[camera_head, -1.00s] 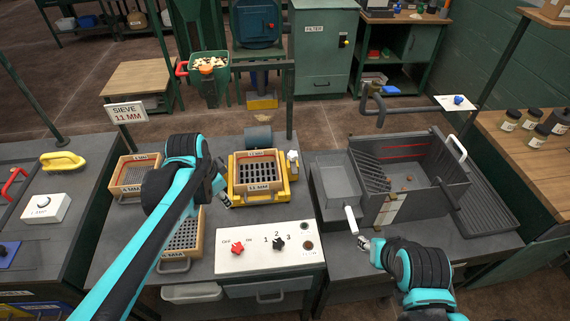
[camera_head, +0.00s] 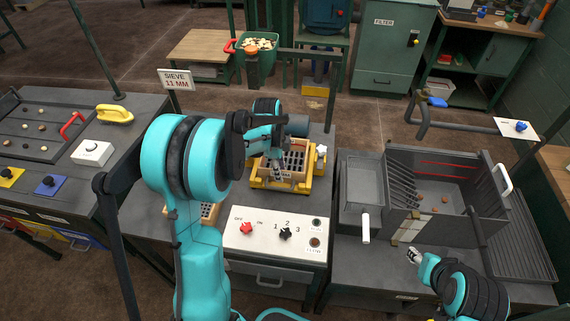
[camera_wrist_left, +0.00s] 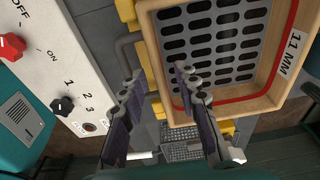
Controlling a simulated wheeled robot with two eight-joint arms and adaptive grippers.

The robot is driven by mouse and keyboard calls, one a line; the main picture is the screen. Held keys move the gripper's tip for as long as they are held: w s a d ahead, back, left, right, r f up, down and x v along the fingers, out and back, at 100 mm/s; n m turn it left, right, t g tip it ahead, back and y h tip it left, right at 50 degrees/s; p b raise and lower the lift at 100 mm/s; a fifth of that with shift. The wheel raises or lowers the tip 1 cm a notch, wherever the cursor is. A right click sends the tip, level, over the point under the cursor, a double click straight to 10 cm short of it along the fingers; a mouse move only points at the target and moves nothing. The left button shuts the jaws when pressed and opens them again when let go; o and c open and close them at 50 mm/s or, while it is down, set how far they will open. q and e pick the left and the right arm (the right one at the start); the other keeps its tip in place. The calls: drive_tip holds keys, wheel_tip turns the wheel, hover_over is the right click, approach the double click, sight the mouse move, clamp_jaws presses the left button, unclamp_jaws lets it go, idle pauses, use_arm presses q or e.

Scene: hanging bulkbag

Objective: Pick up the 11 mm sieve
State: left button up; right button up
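The 11 mm sieve (camera_wrist_left: 282,75), a wooden-framed tray with a slotted dark mesh and a red line, sits in the yellow shaker frame (camera_head: 256,183). In the head view the sieve (camera_head: 292,172) is partly hidden by my left gripper (camera_head: 279,158). In the left wrist view my left gripper (camera_wrist_left: 158,84) has its two fingers apart, with nothing between them. One finger shows over the sieve's side wall and the other outside it; contact cannot be told. My right gripper (camera_head: 413,256) is by the grey box unit at right, its fingers too small to judge.
A control panel (camera_head: 275,239) with red and black knobs lies in front of the shaker. Another sieve (camera_head: 207,211) is partly hidden behind my left arm. A grey box unit (camera_head: 440,195) stands at right, and a sign post (camera_head: 176,80) at back left.

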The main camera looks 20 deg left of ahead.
use_arm(q)
wheel_tip(320, 180, down, 3)
drive_tip(key=shift+w+d+r+b, duration=0.1)
drive_tip(key=shift+d+b, duration=0.05)
drive_tip(key=shift+b, duration=0.2)
drive_tip(key=shift+r, duration=0.1)
clamp_jaws()
drive_tip(key=shift+r, duration=0.1)
